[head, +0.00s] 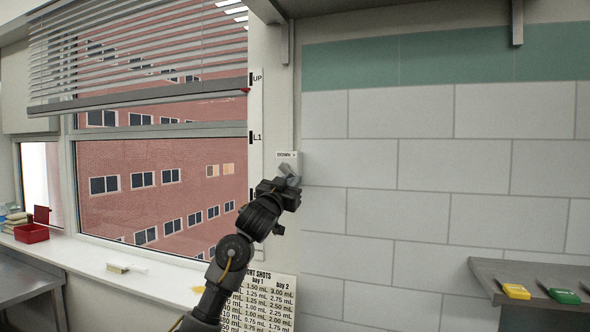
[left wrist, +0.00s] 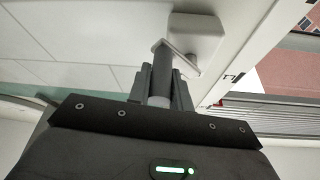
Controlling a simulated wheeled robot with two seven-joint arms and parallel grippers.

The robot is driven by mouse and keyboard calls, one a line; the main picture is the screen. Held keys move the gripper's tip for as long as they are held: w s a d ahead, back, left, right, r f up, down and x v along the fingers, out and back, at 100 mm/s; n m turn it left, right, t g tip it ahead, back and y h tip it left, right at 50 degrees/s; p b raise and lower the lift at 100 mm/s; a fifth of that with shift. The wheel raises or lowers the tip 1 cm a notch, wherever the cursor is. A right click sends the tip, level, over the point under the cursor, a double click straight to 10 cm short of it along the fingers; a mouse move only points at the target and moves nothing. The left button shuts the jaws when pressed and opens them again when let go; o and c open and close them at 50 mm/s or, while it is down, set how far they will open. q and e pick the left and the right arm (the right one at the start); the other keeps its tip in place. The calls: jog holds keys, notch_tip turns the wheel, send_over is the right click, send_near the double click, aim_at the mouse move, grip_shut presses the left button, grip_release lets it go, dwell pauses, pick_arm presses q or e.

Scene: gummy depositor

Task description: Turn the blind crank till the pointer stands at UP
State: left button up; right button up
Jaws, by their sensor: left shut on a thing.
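The blind (head: 140,60) hangs over the upper window, its bottom rail tilted in the picture. A small red pointer (head: 246,90) at the rail's right end stands a little below the UP mark (head: 256,79) and well above L1 (head: 256,137). The crank box (head: 286,157), labelled DOWN, is on the wall strip right of the window; it also shows in the left wrist view (left wrist: 205,32). My left gripper (head: 287,184) is shut on the crank handle (left wrist: 161,72), partly hidden between its fingers. My right gripper is out of view.
The window sill (head: 120,264) holds a red bin (head: 32,233) at far left and a small pale block. A chart (head: 262,300) hangs below the crank, partly behind my arm. A shelf (head: 520,275) with yellow and green items is at right.

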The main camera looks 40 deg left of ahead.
pick_arm(q)
jog(key=shift+w+d+r, duration=0.15)
jog(key=shift+d+r, duration=0.3)
jog(key=shift+r, duration=0.2)
jog(key=shift+w+d+f, duration=0.1)
jog(key=shift+d, duration=0.05)
jog(key=shift+d+r+p, duration=0.15)
jog(key=shift+r+p, duration=0.95)
jog(key=shift+r, duration=0.1)
jog(key=shift+o, duration=0.2)
